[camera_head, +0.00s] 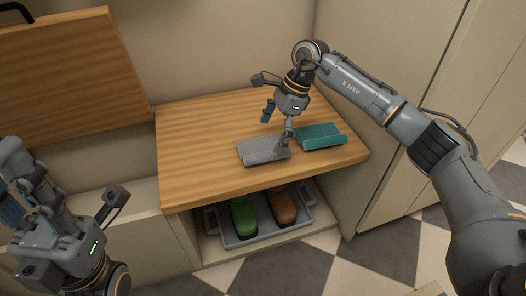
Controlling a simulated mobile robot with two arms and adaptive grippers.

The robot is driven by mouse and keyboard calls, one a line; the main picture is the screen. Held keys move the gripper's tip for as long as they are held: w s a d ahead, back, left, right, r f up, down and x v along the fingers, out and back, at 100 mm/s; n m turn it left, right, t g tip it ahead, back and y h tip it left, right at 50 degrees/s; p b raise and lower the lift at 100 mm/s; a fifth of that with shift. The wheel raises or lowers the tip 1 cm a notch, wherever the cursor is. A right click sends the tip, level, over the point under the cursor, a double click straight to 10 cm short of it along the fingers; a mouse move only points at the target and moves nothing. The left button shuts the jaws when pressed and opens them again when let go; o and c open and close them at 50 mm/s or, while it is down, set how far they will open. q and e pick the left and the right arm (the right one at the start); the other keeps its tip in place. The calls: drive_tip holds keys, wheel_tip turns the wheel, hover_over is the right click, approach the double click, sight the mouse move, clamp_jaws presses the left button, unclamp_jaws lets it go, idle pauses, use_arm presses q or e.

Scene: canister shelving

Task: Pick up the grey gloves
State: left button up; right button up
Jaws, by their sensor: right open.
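The grey gloves (258,153) lie as a flat folded grey bundle on the wooden counter top (200,130), near its front edge. My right gripper (276,129) is open and points down over them. One fingertip is at the back right part of the grey gloves and hides a bit of them; the other, with a blue pad, is further back and left. I cannot tell whether the near finger touches them. Nothing is held in it. My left gripper (22,185) is at the left edge, away from the counter top, partly cut off, and its opening is unclear.
A teal folded bundle (320,136) lies just right of the grey gloves. Below the counter, a grey tray (262,236) holds a green item (243,217) and an orange-brown item (284,206). A raised wooden panel (60,85) stands at left. The counter's left part is clear.

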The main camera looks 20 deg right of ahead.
sight(261, 148)
drive_tip(key=b+x, duration=0.1)
drive_tip(key=x, duration=0.3)
drive_tip(key=shift+w+a+b, duration=0.1)
drive_tip(key=shift+a+b, duration=0.25)
drive_tip(key=shift+b, duration=0.05)
drive_tip(key=c, duration=1)
drive_tip(key=shift+r, duration=0.15)
drive_tip(key=shift+c, duration=0.2)
